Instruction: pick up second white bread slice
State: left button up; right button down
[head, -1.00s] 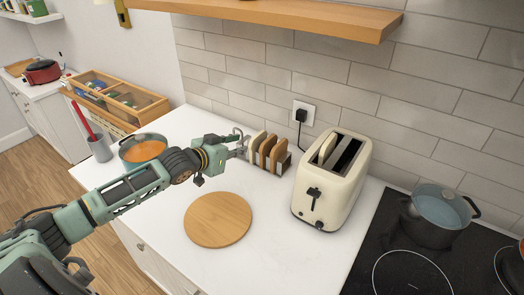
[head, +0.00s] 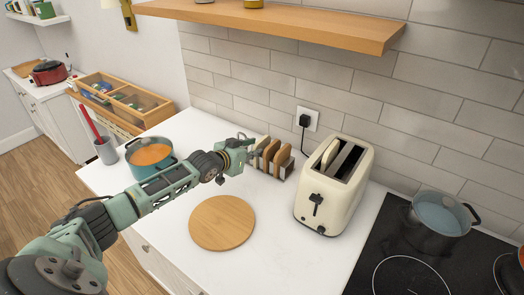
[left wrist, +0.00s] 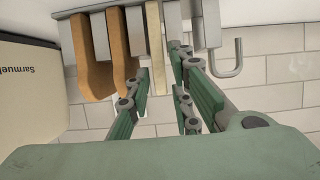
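In the head view my left gripper (head: 246,150) is at the left end of the rack and hides much of this slice. Another white slice (head: 331,153) sticks up from the toaster (head: 325,205). My right gripper is not in view.
Brown slices (head: 271,150) stand in the rack right beside the white one. A round wooden board (head: 222,223) lies on the counter in front. An orange-filled pot (head: 148,155) stands left, and a grey pot (head: 437,220) stands on the hob at right.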

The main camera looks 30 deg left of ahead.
pick_arm(q)
jog(key=shift+c, duration=0.6)
jog(key=c, duration=0.3)
grip_shut()
notch_tip(320, 180, up, 10)
jog(key=b, duration=0.2)
